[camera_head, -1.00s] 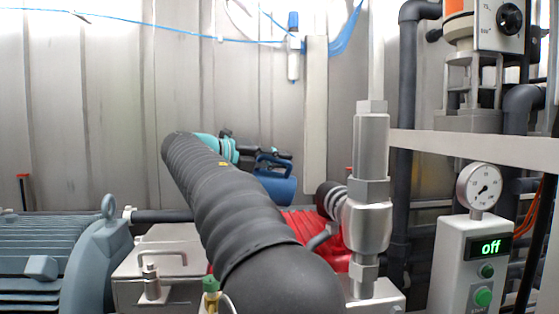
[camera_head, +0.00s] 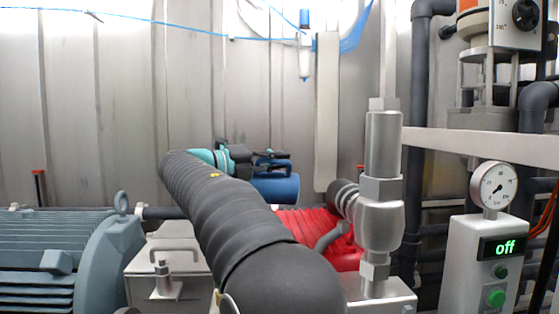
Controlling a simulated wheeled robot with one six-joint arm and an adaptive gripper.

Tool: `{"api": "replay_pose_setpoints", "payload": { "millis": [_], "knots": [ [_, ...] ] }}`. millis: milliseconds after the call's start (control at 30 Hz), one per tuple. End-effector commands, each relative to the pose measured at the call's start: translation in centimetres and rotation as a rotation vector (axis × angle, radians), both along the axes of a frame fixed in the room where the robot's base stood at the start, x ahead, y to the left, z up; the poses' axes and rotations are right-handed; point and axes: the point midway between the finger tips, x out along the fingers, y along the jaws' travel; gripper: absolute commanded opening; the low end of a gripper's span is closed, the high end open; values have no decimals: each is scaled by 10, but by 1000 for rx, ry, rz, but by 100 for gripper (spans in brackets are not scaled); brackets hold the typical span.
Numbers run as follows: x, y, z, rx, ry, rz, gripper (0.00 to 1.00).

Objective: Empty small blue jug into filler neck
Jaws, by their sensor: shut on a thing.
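The small blue jug (camera_head: 276,188) is in the middle of the head view, held above the red housing (camera_head: 318,232). It lies tipped nearly on its side, with its handle upward. My gripper (camera_head: 268,161) is shut on the jug's handle at the end of my dark ribbed arm. The jug's left end is partly hidden behind my arm and gripper. I cannot make out the filler neck for certain. The jug's contents and any stream from it cannot be seen.
A steel valve fitting (camera_head: 381,205) stands upright close right of the jug. A control box (camera_head: 482,262) reading "off" and a gauge (camera_head: 493,186) are at the right. A blue-grey motor (camera_head: 75,255) is at the left. A pale wall (camera_head: 110,120) closes the back.

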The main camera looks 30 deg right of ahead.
Motion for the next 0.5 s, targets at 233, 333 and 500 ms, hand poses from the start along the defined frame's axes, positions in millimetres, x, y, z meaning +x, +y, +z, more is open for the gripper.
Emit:
{"api": "replay_pose_setpoints", "payload": {
  "millis": [233,333,500],
  "knots": [
    [0,0,0,0,0,0,0],
    [0,1,0,-7,3,-1,0],
    [2,5,-1,-49,21,-1,0]
  ]
}}
